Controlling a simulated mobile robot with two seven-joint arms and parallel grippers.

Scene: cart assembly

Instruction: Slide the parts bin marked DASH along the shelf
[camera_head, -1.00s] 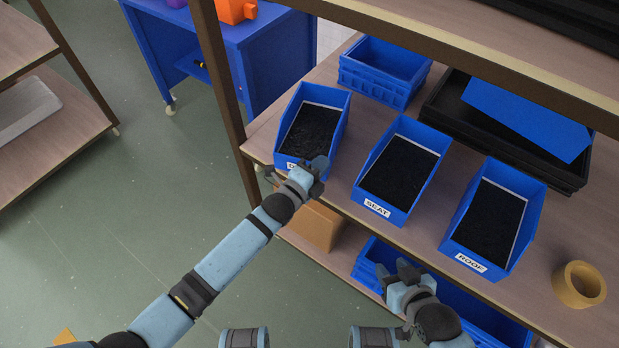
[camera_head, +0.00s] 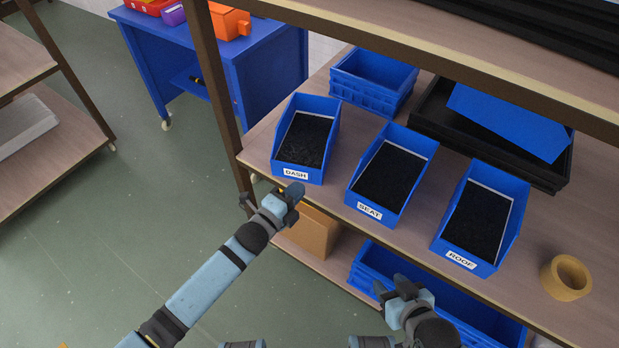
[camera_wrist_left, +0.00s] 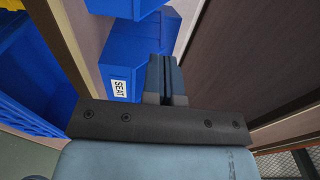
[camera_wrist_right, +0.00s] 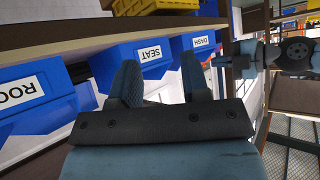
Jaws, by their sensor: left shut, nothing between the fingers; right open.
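The blue DASH bin (camera_head: 296,173) is the leftmost of three labelled bins on the shelf (camera_head: 325,197), near its left post. It holds dark contents. Its label also shows in the right wrist view (camera_wrist_right: 200,41). My left gripper (camera_head: 293,192) is shut and empty, just in front of the DASH bin's lower front edge; I cannot tell whether it touches. My right gripper (camera_head: 396,288) is open and empty, low in front of the shelf. Its spread fingers show in the right wrist view (camera_wrist_right: 158,82).
The SEAT bin (camera_head: 368,209) stands right of DASH with a narrow gap, then the ROOF bin (camera_head: 461,261). A blue crate (camera_head: 366,97) and black tray (camera_head: 430,118) stand behind. A tan ring (camera_head: 566,278) lies at right. The post (camera_head: 222,85) bounds the shelf's left end.

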